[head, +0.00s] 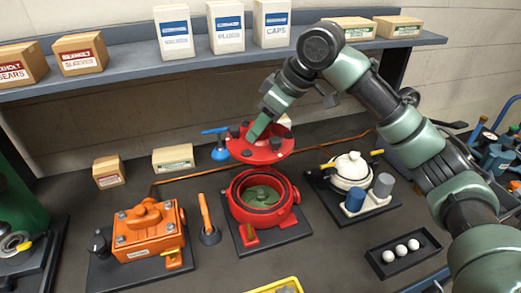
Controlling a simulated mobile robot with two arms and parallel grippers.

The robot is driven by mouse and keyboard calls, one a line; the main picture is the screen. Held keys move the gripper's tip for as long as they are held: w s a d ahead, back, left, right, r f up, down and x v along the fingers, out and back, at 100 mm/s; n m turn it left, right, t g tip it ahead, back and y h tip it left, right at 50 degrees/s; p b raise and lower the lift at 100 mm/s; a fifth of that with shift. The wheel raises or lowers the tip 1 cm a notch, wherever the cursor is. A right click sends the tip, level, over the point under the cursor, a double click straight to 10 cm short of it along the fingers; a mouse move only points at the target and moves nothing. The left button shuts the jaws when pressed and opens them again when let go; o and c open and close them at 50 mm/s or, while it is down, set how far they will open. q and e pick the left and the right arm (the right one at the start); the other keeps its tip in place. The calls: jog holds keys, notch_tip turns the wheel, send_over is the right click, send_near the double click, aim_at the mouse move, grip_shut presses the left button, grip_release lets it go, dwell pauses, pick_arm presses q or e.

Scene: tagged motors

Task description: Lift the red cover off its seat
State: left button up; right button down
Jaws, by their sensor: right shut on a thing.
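The red cover (261,152) is a round disc with dark bolts. It hangs tilted above and behind the red housing (263,203), apart from its rim. The housing stands on a dark plate and is open on top, with a grey-green part (261,196) inside. My right arm comes in from the right. My right gripper (254,135) is shut on the cover from above; the fingertips are partly hidden against it. My left gripper is not in view.
An orange motor (147,231) and an upright orange-handled tool (208,225) stand to the left. A white pot-like unit (351,170) stands to the right. A tray with white balls (402,251) lies at the front right. A shelf (130,65) with boxes runs behind.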

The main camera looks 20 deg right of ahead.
aim_at(252, 122)
notch_tip(252, 122, up, 3)
jog(key=shift+f, duration=0.2)
jog(key=shift+r, duration=0.7)
notch_tip(252, 122, up, 3)
jog(key=p, duration=0.4)
jog(key=shift+f, duration=0.25)
